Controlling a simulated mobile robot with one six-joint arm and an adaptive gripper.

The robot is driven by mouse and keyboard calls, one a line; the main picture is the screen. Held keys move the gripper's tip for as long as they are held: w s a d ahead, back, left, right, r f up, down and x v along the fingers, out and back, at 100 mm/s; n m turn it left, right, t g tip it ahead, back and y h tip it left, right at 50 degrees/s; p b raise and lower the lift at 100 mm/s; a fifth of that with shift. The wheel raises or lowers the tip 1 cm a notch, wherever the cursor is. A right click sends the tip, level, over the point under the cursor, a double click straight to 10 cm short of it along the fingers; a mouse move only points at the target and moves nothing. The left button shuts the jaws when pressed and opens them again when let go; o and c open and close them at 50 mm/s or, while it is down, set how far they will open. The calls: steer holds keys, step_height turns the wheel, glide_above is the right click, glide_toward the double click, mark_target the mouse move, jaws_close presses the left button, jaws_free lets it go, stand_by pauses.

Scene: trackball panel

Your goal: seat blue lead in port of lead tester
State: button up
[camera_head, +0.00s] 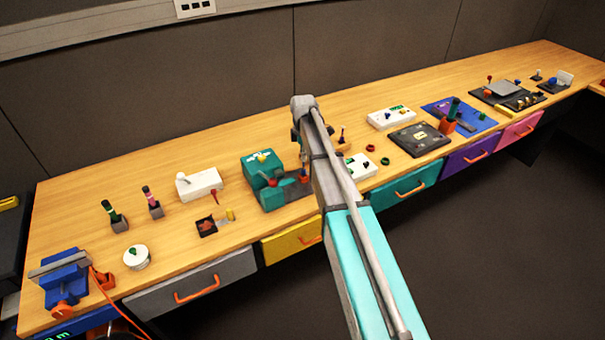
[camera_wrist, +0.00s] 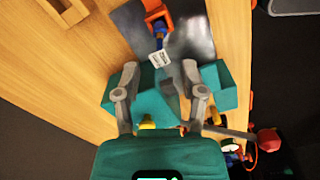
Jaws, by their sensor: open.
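The lead tester looks to be the teal box (camera_head: 259,160) with a yellow knob, left of my arm in the head view. The port cannot be made out. In the head view my arm hides most of the gripper.
A white box with a lever (camera_head: 201,184) and a small black block (camera_head: 206,227) stand to the left. A white panel (camera_head: 359,166) and a dark panel (camera_head: 419,140) lie to the right. Bare wood shows behind the teal box and along the bench's back.

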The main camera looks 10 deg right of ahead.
mark_target(303, 169)
steer(key=shift+f, duration=0.1)
steer(key=shift+f+b, duration=2.5)
steer(key=shift+b, duration=0.15)
jaws_close()
